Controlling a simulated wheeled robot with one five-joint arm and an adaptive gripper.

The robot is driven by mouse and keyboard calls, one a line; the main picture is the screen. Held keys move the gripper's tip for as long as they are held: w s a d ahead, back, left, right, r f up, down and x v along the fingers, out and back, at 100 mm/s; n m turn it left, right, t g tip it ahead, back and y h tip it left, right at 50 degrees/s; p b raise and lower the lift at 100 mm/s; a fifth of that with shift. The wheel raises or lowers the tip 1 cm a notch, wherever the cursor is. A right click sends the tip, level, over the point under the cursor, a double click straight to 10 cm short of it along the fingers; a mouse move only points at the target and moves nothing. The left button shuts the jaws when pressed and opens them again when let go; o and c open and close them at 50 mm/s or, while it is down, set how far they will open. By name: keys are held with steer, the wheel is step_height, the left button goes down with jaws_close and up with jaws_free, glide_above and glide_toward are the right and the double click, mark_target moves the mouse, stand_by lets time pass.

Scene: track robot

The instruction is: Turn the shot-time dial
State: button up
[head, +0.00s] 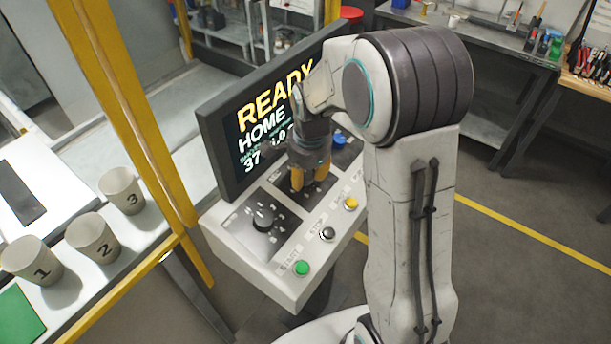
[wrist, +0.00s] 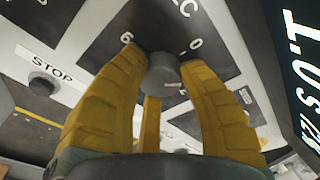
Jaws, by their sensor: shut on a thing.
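The control panel (head: 236,238) has two dials below a dark screen (head: 262,105). My gripper (head: 308,186), with yellow fingers, points down at the dial farther right. In the wrist view the fingers are shut around this grey dial (wrist: 163,76). In the head view the fingers largely hide this dial. The other black dial (head: 263,217) stands free to the left. The screen reads READY and HOME, with partly hidden figures below; "1.0 s" shows in the wrist view.
The screen stands close behind my gripper. Numbered cups (head: 92,238) stand left, beyond a yellow post (head: 150,150).

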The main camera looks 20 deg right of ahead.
steer(key=n+b, duration=0.3)
steer(key=n+t+b, duration=0.1)
steer(key=n, duration=0.1)
steer(key=shift+f, duration=0.25)
steer(key=shift+n+b, duration=0.9)
steer(key=shift+b, duration=0.2)
steer(key=shift+r, duration=0.1)
steer(key=shift+r+n+b, duration=0.15)
steer(key=shift+n+b, duration=0.15)
steer(key=o, duration=1.2)
steer(key=v, duration=1.2)
